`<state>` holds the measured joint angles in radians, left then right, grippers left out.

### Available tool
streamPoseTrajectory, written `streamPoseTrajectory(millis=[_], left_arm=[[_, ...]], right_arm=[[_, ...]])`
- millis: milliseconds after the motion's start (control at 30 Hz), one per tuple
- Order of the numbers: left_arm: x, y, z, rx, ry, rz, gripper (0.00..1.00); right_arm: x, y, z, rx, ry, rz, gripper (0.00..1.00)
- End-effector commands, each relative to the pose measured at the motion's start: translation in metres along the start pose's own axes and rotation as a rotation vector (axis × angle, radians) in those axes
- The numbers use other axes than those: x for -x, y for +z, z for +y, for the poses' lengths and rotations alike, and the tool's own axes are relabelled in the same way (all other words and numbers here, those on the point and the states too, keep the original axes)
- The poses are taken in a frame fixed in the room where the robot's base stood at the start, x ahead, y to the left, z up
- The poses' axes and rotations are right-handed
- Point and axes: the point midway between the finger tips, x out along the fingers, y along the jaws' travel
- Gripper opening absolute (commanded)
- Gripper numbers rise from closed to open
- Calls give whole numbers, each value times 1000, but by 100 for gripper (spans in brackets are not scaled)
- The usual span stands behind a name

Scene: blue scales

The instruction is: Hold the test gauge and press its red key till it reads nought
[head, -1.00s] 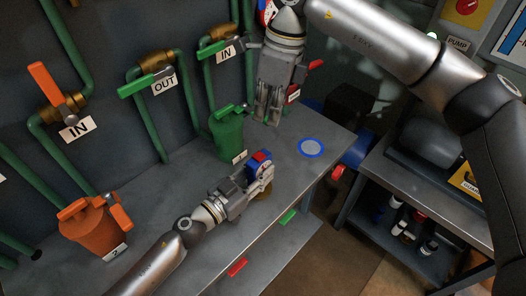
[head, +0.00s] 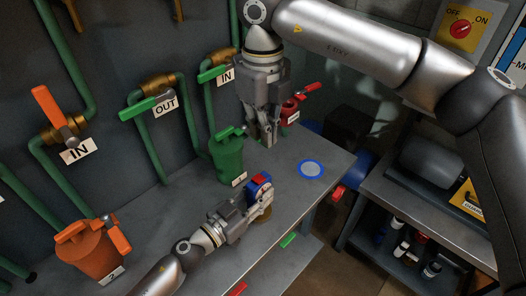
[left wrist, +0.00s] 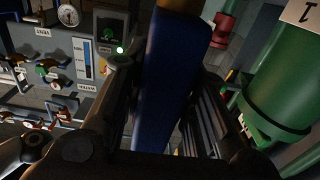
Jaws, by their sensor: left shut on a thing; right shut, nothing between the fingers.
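The test gauge is a blue body (head: 264,192) with a red key (head: 259,180) on top. My left gripper (head: 256,202) is shut on it above the grey bench. In the left wrist view the blue gauge body (left wrist: 174,75) fills the space between the two dark fingers; its dial is not visible there, and its reading cannot be made out in the head view. My right gripper (head: 266,140) is shut and empty, pointing down behind the gauge, between the green canister and the red canister, apart from the key.
A green canister (head: 228,160) stands left of my right gripper, a red canister (head: 290,112) behind it. A blue-rimmed disc (head: 311,169) lies on the bench (head: 182,208). An orange canister (head: 88,250) stands front left. Pipes with valves line the wall; a shelf (head: 440,190) is right.

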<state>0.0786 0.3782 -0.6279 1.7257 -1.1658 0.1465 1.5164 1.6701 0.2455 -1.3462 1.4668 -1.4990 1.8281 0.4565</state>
Motion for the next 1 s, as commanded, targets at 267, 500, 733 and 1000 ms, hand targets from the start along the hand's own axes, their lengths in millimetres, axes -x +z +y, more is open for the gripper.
streamPoseTrajectory(millis=[267,500,733,1000], left_arm=[[0,0,0,0,0,0,0],[0,0,0,0,0,0,0],[0,0,0,0,0,0,0],[0,0,0,0,0,0,0]], right_arm=[[-55,-1,0,0,4,4,0],[-102,-1,0,0,2,2,0],[-127,0,0,0,1,1,0],[-132,0,0,0,1,0,0]])
